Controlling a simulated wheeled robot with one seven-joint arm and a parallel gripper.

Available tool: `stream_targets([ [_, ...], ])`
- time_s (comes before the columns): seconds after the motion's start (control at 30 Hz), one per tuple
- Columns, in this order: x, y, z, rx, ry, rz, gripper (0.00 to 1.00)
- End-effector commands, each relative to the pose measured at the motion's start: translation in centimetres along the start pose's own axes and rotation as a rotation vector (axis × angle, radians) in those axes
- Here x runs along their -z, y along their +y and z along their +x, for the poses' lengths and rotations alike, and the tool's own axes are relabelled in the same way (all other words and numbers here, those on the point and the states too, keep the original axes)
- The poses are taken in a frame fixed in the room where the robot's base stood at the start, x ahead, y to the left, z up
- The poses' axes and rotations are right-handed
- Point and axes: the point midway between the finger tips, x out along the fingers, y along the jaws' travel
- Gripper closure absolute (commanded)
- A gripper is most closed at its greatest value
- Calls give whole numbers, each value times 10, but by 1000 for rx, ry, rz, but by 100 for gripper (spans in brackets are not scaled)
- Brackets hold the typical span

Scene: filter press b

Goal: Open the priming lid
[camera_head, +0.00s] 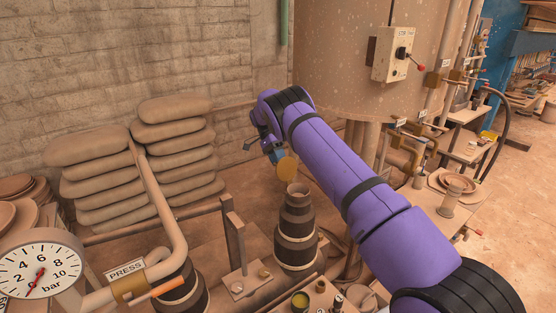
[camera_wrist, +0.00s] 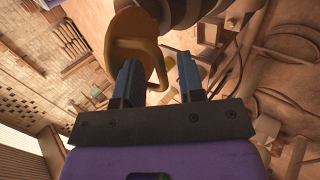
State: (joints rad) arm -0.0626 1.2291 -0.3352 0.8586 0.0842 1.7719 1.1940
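The priming lid (camera_head: 288,167) is a round yellow-ochre disc, tilted up above the open neck (camera_head: 297,189) of a dark, banded pump body (camera_head: 296,232). In the wrist view the lid (camera_wrist: 126,28) is large, ahead of the left finger, and its edge reaches across towards the gap between the fingers. My gripper (camera_wrist: 158,68) has its two blue-grey fingers apart. In the head view my gripper (camera_head: 274,154) is small, just left of the lid and partly hidden by my purple arm. I cannot tell whether a finger touches the lid.
A second dark, banded body (camera_head: 180,290) stands at the front left under a bent pipe (camera_head: 160,200). A pressure gauge (camera_head: 40,268) is at the lower left. Stacked sacks (camera_head: 180,150) lie by the brick wall. A large tank (camera_head: 365,60) with a control box (camera_head: 397,55) stands behind my arm.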

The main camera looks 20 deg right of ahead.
Motion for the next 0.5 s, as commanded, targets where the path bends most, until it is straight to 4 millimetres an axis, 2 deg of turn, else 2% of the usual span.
stream_targets([
  [0.27,0,5,-7,4,2,-1,64],
  [0.47,0,26,-29,2,0,0,64],
  [0.5,-3,29,-24,-1,0,-1,64],
])
